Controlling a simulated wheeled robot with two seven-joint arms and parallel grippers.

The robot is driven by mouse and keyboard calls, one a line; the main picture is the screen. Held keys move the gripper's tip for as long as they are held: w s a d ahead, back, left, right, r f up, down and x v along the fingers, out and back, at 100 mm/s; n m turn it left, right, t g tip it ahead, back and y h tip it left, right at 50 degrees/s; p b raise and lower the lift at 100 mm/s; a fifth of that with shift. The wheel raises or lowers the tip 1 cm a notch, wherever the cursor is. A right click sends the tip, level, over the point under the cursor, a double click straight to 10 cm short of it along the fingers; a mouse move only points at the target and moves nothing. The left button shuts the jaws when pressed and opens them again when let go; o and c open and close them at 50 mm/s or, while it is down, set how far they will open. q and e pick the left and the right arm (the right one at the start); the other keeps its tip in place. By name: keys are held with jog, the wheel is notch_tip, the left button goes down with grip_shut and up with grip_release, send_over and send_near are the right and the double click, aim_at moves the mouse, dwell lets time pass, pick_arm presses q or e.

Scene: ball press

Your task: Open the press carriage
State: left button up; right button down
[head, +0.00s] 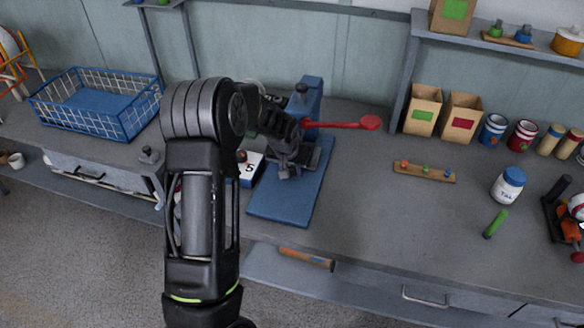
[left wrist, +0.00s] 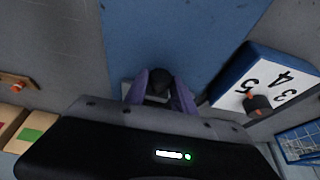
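The press is blue, with a flat blue base plate (head: 282,205), an upright blue column (head: 312,92) and a red lever (head: 345,124) pointing right. My left gripper (head: 288,160) is over the press, and the arm covers part of it in the head view. In the left wrist view, a black knob (left wrist: 158,82) sits between the two fingers of my left gripper (left wrist: 159,93). The fingers look close against the knob on both sides. The carriage itself is mostly hidden by the gripper. My right gripper is not in view.
A blue wire basket (head: 97,103) is at the far left. Cardboard boxes (head: 423,110), cans and a white jar (head: 509,185) are to the right.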

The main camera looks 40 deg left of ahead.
pick_arm(q)
grip_shut()
dwell(0.9)
